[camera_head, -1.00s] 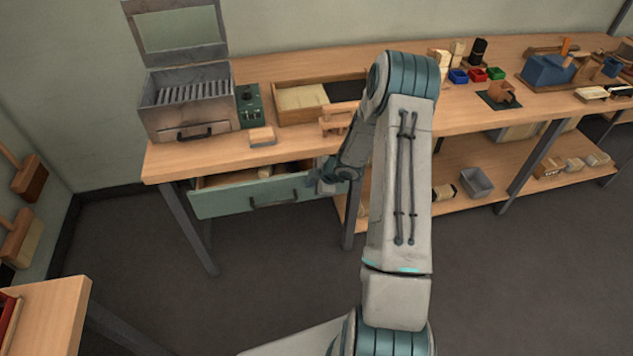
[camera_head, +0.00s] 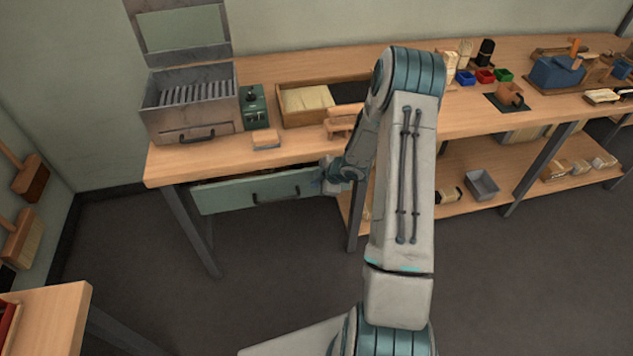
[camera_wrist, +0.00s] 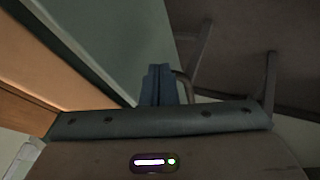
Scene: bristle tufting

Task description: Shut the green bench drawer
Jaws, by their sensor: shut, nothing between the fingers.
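The green bench drawer (camera_head: 230,194) hangs under the left end of the wooden bench. It stands slightly open, with a narrow dark gap showing along its top edge. Its dark bar handle (camera_head: 290,195) is on the front. My gripper (camera_head: 322,181) is at the right part of the drawer front, mostly hidden behind my wrist in the head view. In the wrist view my shut fingers (camera_wrist: 158,84) are close against the green drawer front (camera_wrist: 110,38), beside the handle (camera_wrist: 184,84). Whether they touch it is hard to tell. Nothing is between the fingers.
The bench top (camera_head: 200,161) above the drawer carries a grey metal box with raised lid (camera_head: 190,118), a green control box (camera_head: 254,108) and a wooden tray (camera_head: 290,122). A bench leg (camera_head: 355,220) stands right of the drawer. The floor in front is clear.

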